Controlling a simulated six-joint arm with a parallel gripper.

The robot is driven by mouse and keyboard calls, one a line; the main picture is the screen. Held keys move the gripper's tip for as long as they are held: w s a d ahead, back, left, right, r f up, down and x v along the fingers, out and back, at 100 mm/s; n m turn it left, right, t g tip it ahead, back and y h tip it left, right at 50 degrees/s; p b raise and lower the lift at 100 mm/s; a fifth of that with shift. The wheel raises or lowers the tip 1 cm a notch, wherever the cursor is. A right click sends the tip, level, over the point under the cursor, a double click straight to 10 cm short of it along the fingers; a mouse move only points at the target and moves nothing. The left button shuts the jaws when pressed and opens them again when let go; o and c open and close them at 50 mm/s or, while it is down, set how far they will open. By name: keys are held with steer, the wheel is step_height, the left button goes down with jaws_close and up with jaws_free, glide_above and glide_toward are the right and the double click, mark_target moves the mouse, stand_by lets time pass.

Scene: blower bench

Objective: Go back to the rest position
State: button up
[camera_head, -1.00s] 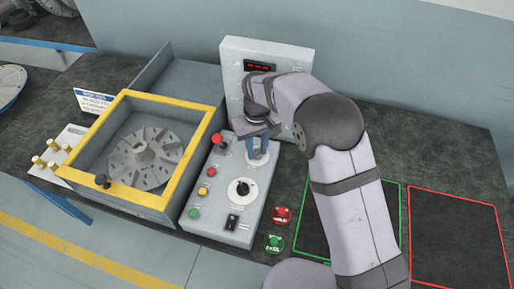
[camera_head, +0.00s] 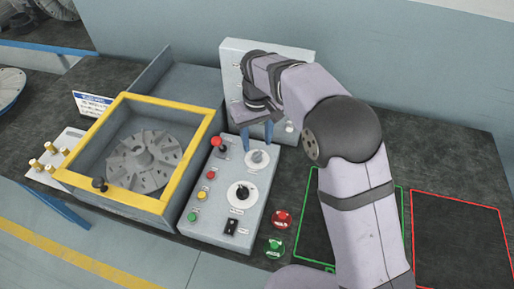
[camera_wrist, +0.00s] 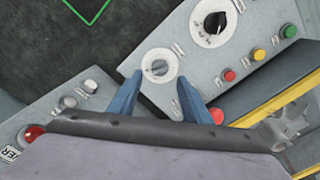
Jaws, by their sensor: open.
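My gripper (camera_head: 257,135) is open and empty above the control panel (camera_head: 208,228), with its two blue fingers apart. In the wrist view my gripper (camera_wrist: 160,100) hangs near a small grey knob (camera_wrist: 157,68) on a white round plate, and nothing is between the fingers. That knob (camera_head: 258,156) also shows just below the fingers in the head view. My forearm hides much of the upright box (camera_head: 228,62) behind the panel, its display included.
A yellow-framed box (camera_head: 195,160) with a grey impeller (camera_head: 146,160) inside stands left of the panel. A black dial (camera_head: 242,192), red and green buttons sit on the panel. Red button (camera_head: 281,219) and green button (camera_head: 274,248) units lie right of it. The red-outlined area (camera_head: 460,240) is empty.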

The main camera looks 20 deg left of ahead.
steer(key=shift+r, duration=0.85)
steer(key=shift+d, duration=0.3)
steer(key=s+d+m, duration=0.2)
steer(key=d, duration=0.7)
steer(key=s+d+m, duration=0.2)
steer(key=d, duration=0.7)
steer(key=s+d+f+m, duration=0.1)
steer(key=s+d+m, duration=0.1)
steer(key=s+d, duration=0.3)
steer(key=s+d+f+m, duration=0.1)
steer(key=s+d+f, duration=0.1)
steer(key=s+d, duration=0.4)
steer(key=s, duration=0.3)
steer(key=shift+s+d+f+m, duration=0.25)
steer(key=shift+f+m, duration=0.05)
steer(key=shift+m, duration=0.1)
